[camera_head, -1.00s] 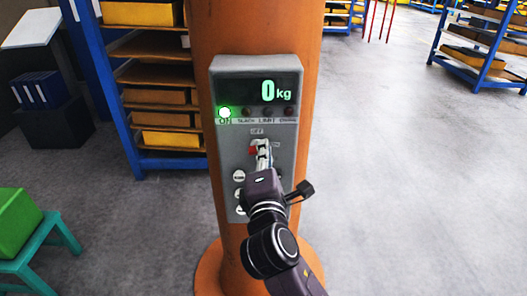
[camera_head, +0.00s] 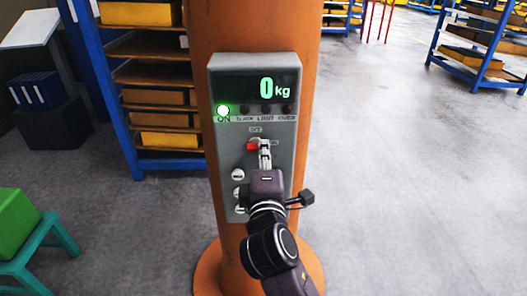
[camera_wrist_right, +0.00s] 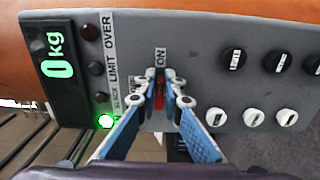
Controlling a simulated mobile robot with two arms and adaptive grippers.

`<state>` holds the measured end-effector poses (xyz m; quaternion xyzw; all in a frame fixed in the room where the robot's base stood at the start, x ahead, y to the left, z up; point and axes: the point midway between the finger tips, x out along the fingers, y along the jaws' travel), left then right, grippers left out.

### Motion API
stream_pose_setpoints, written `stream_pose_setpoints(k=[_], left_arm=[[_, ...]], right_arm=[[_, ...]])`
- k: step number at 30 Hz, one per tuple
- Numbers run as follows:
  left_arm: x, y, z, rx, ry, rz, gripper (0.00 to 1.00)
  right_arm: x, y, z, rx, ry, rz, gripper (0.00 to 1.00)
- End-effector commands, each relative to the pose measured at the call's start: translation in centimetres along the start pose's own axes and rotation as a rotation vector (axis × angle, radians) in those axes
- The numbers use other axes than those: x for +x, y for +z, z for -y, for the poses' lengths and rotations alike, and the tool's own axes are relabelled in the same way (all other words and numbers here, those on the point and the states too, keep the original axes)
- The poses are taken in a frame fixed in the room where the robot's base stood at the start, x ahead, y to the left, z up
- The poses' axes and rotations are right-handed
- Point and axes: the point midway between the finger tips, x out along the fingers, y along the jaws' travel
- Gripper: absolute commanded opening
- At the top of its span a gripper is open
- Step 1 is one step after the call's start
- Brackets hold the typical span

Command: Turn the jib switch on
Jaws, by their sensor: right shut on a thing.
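The jib switch is a small red lever (camera_head: 252,146) on a grey control panel (camera_head: 225,160). It sits under a small label that seems to read OFF. My right gripper (camera_head: 264,147) is at the switch, its fingers closed together. In the right wrist view the red lever (camera_wrist_right: 158,88) shows between the two fingertips (camera_wrist_right: 163,98), in line with an ON label. The fingertips hide part of the switch. The panel display (camera_head: 262,88) reads 0 kg, and a green lamp (camera_head: 223,111) above the word ON is lit. My left gripper is not in view.
The panel is mounted on an orange column (camera_head: 325,25). Black and white knobs (camera_wrist_right: 248,117) sit close to the switch on the panel. A blue shelf rack (camera_head: 105,90) stands behind at the left, and a green box (camera_head: 15,220) on a teal stool.

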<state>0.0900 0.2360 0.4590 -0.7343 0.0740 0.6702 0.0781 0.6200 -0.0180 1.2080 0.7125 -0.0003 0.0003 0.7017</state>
Motion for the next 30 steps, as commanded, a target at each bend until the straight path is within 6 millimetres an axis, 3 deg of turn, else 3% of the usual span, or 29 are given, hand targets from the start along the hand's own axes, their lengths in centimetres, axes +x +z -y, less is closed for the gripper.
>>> stream_pose_setpoints(k=[2,3,8,19,30], left_arm=[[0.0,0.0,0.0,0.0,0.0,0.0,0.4],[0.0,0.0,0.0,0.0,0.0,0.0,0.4],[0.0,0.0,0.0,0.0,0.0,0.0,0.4],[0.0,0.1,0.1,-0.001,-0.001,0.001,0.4],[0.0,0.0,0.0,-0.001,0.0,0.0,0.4]], right_arm=[[0.0,0.0,0.2,0.001,-0.005,0.001,0.0],[0.0,0.0,0.2,0.001,-0.005,0.001,0.09],[0.0,0.0,0.2,0.0,-0.004,0.001,0.25],[-0.7,0.0,0.1,-0.001,-0.002,-0.001,0.25],[-8.0,0.0,0.3,0.0,-0.006,-0.001,0.25]])
